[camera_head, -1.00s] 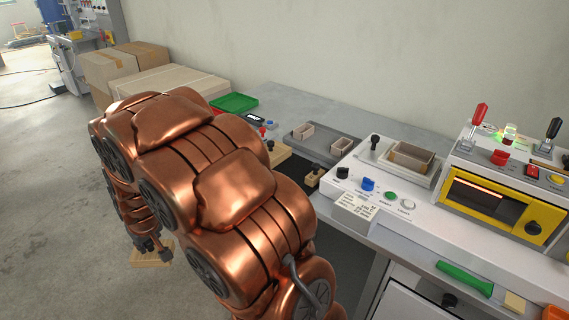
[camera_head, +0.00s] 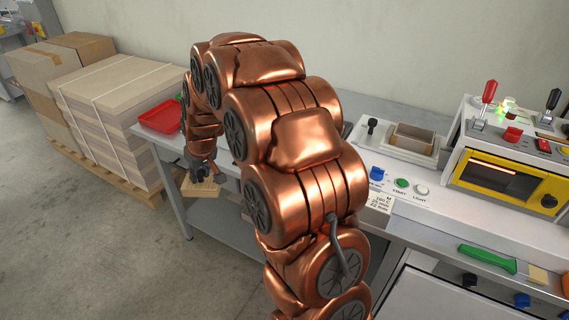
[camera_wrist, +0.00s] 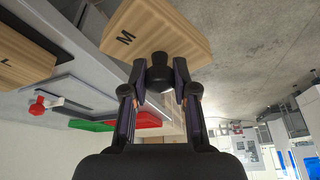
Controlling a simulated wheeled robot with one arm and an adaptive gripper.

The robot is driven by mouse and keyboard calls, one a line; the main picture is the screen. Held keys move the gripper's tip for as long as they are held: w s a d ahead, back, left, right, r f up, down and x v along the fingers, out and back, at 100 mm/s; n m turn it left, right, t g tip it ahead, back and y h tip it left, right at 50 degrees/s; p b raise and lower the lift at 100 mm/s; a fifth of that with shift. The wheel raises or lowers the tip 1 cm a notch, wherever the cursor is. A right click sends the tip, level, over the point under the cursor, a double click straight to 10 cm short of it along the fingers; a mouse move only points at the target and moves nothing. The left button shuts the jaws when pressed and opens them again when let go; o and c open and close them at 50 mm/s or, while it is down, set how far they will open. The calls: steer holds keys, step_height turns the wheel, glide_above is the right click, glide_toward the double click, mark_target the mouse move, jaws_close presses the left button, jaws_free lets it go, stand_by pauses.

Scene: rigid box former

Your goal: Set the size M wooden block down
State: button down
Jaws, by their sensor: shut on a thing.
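The size M wooden block (camera_wrist: 158,32) is light wood, marked with a black M, and has a black knob on it. My gripper (camera_wrist: 160,80) is shut on that knob and holds the block. In the head view the block (camera_head: 201,188) hangs below my gripper (camera_head: 202,172) in front of the grey table's left end, apparently clear of the tabletop. Its underside is hidden. Another wooden block (camera_wrist: 25,55), marked L, lies at the left of the wrist view.
A red tray (camera_head: 161,115) sits at the table's left end; a green tray (camera_wrist: 88,125) shows in the wrist view. Stacked boards (camera_head: 112,105) stand on a pallet left of the table. The former (camera_head: 408,145) is right. My arm hides much of the tabletop.

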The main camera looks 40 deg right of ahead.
steer(key=s+d+r, duration=0.3)
steer(key=d, duration=0.6)
steer(key=s+d+r+m+b, duration=0.15)
steer(key=s+d, duration=0.25)
steer(key=d, duration=0.5)
steer(key=s+d+r, duration=0.3)
steer(key=d+r, duration=0.1)
steer(key=d, duration=0.5)
steer(key=shift+h, duration=0.3)
step_height(320, 180, down, 9)
steer(key=shift+w+f+p, duration=0.1)
steer(key=shift+f+p, duration=0.05)
steer(key=shift+p, duration=0.8)
steer(key=shift+f, duration=0.15)
steer(key=c, duration=0.9)
jaws_free()
